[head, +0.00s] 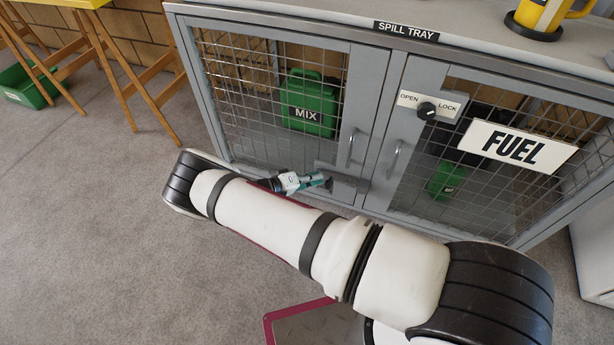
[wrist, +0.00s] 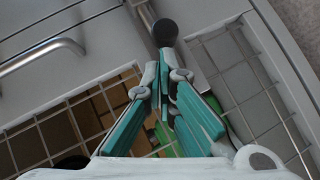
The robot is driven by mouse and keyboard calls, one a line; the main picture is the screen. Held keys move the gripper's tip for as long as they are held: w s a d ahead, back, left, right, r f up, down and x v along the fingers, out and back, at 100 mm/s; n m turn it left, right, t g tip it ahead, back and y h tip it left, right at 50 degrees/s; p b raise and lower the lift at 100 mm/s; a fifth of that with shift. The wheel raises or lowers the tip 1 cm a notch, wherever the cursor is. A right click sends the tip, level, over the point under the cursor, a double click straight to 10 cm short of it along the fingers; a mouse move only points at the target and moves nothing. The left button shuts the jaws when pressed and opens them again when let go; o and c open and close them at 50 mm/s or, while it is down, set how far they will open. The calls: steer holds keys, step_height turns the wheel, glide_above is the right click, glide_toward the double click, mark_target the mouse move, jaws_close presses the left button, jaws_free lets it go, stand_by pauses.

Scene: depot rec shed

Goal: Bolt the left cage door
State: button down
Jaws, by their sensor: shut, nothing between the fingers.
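The left cage door (head: 355,95) is a grey frame with wire mesh and looks closed against the right door (head: 392,130). A grey bolt plate (head: 349,180) sits low on the left door near the meeting edge. In the wrist view a black round bolt knob (wrist: 165,32) shows just beyond my fingertips. My gripper (head: 326,181), with teal fingers, is low in front of the left door. In the wrist view my gripper (wrist: 164,75) is shut and empty, pointing at the knob; I cannot tell whether it touches. The gripper hides part of the bolt.
A vertical handle (head: 350,148) stands out above the bolt; it also shows in the wrist view (wrist: 42,54). A green MIX can (head: 308,100) is behind the left mesh.

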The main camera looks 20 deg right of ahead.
stand_by(0.3)
steer(key=s+d+p, duration=0.2)
steer(key=d, duration=0.1)
steer(key=shift+s+d+r, duration=0.1)
steer(key=shift+s+d, duration=0.05)
steer(key=shift+s, duration=0.05)
steer(key=shift+s+d, duration=0.1)
steer(key=p, duration=0.1)
glide_toward(328, 182)
steer(key=a+r, duration=0.1)
steer(key=w+a+r, duration=0.1)
steer(key=a+r, duration=0.1)
steer(key=shift+a+r, duration=0.15)
steer(key=shift+a, duration=0.15)
steer(key=shift+r, duration=0.1)
stand_by(0.6)
